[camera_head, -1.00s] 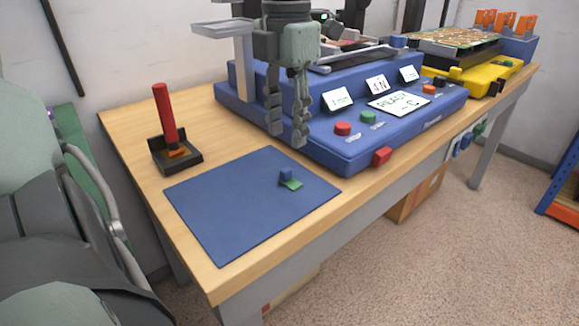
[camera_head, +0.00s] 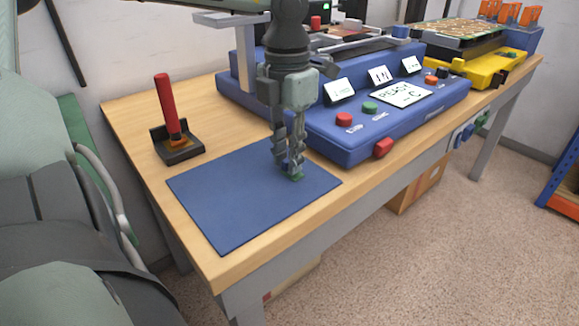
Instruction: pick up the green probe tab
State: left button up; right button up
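The green probe tab (camera_head: 297,178) is a small flat green piece with a small blue block on it, lying on the blue mat (camera_head: 225,205). My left gripper (camera_head: 288,163) points down with its fingers at the tab, and they hide most of the block. The fingers look close about the block, but whether they grip it cannot be made out. The green edge still appears to rest on the mat. My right gripper is not in view.
A red-handled tool (camera_head: 168,108) stands in a black holder (camera_head: 178,148) left of the mat. A blue console (camera_head: 350,145) with buttons and labels stands close to the right. A yellow fixture (camera_head: 480,70) is farther back. The mat's left and front parts are clear.

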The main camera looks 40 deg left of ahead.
pick_arm(q)
grip_shut()
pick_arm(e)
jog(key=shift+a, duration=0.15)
pick_arm(q)
notch_tip(320, 180, up, 28)
jog(key=p, duration=0.1)
jog(key=shift+p, duration=0.3)
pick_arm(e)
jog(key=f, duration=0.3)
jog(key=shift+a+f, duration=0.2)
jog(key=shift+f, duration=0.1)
